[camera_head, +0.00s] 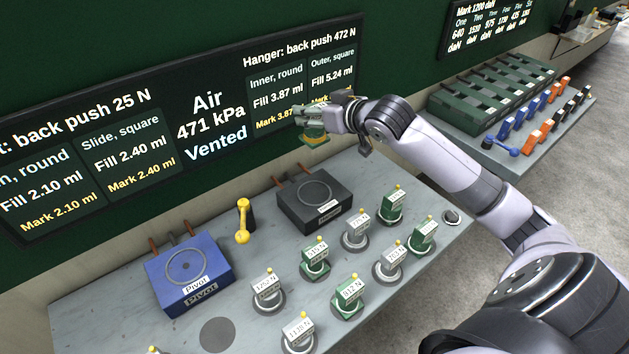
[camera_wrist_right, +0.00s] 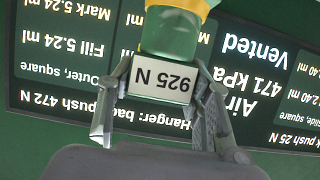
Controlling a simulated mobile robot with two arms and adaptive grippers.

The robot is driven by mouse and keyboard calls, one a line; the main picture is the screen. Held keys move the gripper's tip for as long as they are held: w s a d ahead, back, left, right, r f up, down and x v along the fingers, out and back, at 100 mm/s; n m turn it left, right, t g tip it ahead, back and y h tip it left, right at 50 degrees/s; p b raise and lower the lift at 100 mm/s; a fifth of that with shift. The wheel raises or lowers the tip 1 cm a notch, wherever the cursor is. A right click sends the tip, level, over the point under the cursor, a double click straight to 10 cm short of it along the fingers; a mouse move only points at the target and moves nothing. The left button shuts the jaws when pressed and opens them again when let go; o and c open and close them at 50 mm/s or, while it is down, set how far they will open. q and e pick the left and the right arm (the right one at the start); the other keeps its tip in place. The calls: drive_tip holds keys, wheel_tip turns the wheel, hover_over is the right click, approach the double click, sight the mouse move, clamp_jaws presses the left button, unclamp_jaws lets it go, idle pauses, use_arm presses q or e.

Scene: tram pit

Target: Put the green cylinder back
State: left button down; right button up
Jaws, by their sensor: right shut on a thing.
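My right gripper (camera_head: 318,117) is raised in front of the dark display board, above the back of the grey table. It is shut on a green cylinder (camera_head: 313,136) with a yellow part. In the right wrist view the green cylinder (camera_wrist_right: 168,45) sits between the fingers, and its white label reads 925 N upside down. Several other green cylinders stand on the table, such as one labelled 912 N (camera_head: 348,298) and another (camera_head: 316,262), among grey ones (camera_head: 267,292). A bare round grey disc (camera_head: 217,335) lies at the table's front left. My left gripper is out of view.
A blue Pivot box (camera_head: 188,282) and a black box (camera_head: 314,201) stand on the table (camera_head: 110,315), with a yellow handle (camera_head: 243,222) between them. A small dark round piece (camera_head: 452,217) is at the right edge. A green rack (camera_head: 492,95) stands on another table beyond.

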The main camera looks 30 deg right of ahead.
wheel_tip(320, 180, down, 18)
drive_tip(key=p, duration=0.2)
drive_tip(key=shift+p, duration=0.3)
drive_tip(key=shift+f, duration=0.15)
drive_tip(key=o, duration=1.4)
drive_tip(key=shift+f, duration=0.1)
